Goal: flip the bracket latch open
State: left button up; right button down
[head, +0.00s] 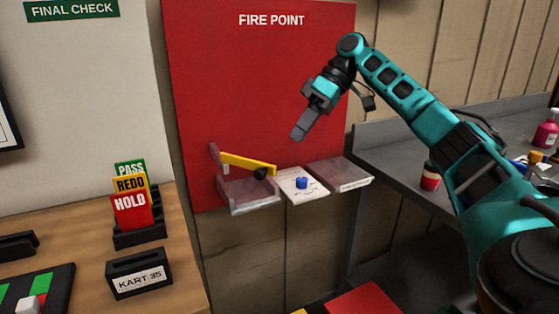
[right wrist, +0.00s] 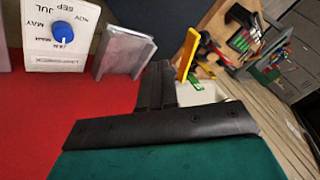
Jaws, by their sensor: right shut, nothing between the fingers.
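The bracket latch (head: 245,163) is a yellow bar on the red fire point board. It runs from a grey upright at its left, sloping slightly down to the right over a grey open bracket (head: 250,208). A black knob (head: 261,173) sits near its right end. My right gripper (head: 298,133) is shut and empty, above and to the right of the latch, apart from it. In the right wrist view the yellow bar (right wrist: 187,54) shows beyond the dark fingers (right wrist: 155,85). My left gripper is out of view.
Right of the bracket are a white dial plate with a blue knob (head: 302,183) and another grey holder (head: 340,175). A wooden table (head: 185,255) with PASS, REDO and HOLD cards (head: 131,200) stands left. A grey counter (head: 400,165) is at the right, partly behind my arm.

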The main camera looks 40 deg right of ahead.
aim_at(243, 167)
pick_arm(q)
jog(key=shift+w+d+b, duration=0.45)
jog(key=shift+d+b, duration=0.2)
jog(key=shift+b, duration=0.15)
pick_arm(e)
jog(key=a+f, duration=0.4)
jog(key=a, duration=0.2)
jog(key=shift+a, duration=0.3)
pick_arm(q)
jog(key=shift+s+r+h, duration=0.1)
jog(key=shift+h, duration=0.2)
pick_arm(e)
jog(key=shift+s, duration=0.1)
